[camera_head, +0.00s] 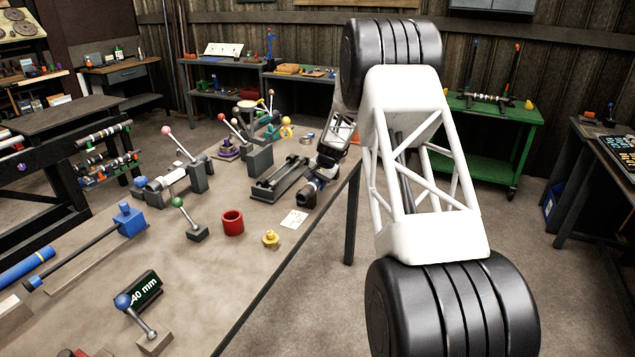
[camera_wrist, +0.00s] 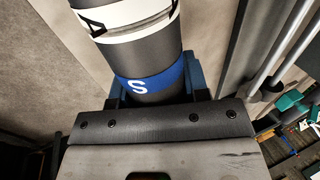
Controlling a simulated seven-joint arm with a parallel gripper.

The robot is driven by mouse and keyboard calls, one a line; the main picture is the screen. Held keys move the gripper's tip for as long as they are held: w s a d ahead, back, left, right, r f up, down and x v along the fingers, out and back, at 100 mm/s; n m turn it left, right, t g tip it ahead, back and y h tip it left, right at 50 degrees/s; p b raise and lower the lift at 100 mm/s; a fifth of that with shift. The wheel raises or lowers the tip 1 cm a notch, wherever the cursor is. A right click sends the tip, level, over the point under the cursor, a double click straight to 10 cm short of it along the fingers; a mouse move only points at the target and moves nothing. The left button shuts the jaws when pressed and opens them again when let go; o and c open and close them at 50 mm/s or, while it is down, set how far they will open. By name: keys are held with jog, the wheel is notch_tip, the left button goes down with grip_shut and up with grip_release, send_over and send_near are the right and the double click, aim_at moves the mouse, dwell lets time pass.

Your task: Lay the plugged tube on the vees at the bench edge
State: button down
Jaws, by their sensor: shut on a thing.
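A dark grey tube (camera_wrist: 146,58) is held in my gripper (camera_wrist: 155,98), filling the wrist view's top middle. It carries a blue band with a white S (camera_wrist: 150,78) and a white band with black marks (camera_wrist: 125,20). Its far end is cut off by the picture, and the gripped part is hidden. In the head view the tube's dark end (camera_head: 306,198) shows beside my gripper (camera_head: 325,172), near the bench's right edge. A dark long fixture with upright end pieces (camera_head: 283,180), seemingly the vees, stands just left of the tube. I cannot see whether they touch.
A white card (camera_head: 294,220), yellow knob (camera_head: 270,239) and red cup (camera_head: 233,223) are in front on the bench (camera_head: 215,265). Lever stands (camera_head: 202,170) and a grey block fixture (camera_head: 258,160) are to the left and behind. Open floor lies right of the bench edge.

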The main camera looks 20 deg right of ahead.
jog(key=c, duration=0.5)
grip_release()
jog(key=v, duration=0.6)
jog(key=shift+r, duration=0.15)
jog(key=shift+v, duration=0.75)
jog(key=shift+r, duration=0.15)
jog(key=shift+v, duration=2.6)
jog(key=shift+s+d, duration=0.15)
jog(key=shift+s, duration=0.05)
